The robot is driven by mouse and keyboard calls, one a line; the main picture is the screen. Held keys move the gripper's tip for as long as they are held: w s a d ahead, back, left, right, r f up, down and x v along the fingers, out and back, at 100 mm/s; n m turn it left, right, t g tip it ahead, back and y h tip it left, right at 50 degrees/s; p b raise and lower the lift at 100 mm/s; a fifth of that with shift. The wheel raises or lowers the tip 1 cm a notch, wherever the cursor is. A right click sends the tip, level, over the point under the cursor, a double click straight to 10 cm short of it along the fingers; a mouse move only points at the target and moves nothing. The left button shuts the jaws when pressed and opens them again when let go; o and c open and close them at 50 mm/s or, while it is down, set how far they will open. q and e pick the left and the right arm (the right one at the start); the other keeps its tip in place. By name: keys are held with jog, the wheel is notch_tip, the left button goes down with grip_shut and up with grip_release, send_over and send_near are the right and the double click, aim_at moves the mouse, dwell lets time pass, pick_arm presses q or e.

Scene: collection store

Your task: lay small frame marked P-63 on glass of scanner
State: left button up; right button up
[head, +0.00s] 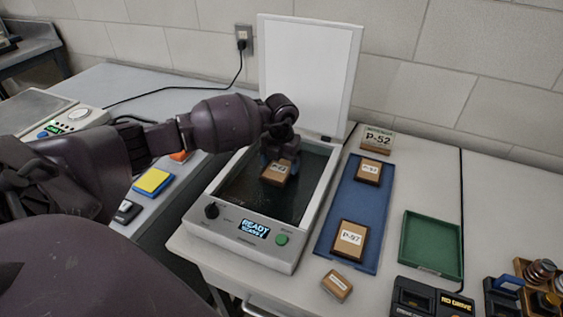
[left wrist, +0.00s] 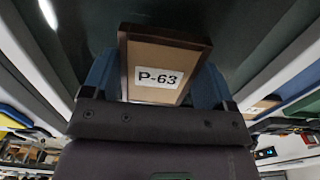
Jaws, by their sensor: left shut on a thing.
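The small brown frame (head: 275,178) has a white label that reads P-63 in the left wrist view (left wrist: 165,52). My left gripper (head: 279,163) is shut on it, with a blue finger on either side of the frame, seen in the left wrist view (left wrist: 157,82). The gripper and frame are over the dark glass (head: 240,192) of the scanner (head: 231,243). I cannot tell whether the frame touches the glass. The scanner's white lid (head: 308,72) stands open at the back, and its display reads READY. My right gripper is not in view.
Right of the scanner, a blue mat (head: 345,212) holds two labelled frames, one (head: 350,240) marked P-57. A P-52 block (head: 377,140) stands behind it. A small wooden block (head: 337,285) lies in front. A green tray (head: 432,243) is farther right and empty.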

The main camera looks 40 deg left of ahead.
aim_at(281, 165)
pick_arm(q)
jog(key=shift+r, duration=0.15)
jog(key=shift+f, duration=0.25)
jog(key=o, duration=0.9)
jog(key=shift+c, duration=0.2)
jog(key=shift+r, duration=0.15)
jog(key=shift+r, duration=0.3)
notch_tip(281, 165, up, 12)
jog(key=p, duration=0.1)
jog(key=shift+f+p, duration=0.2)
jog(key=shift+p, duration=0.2)
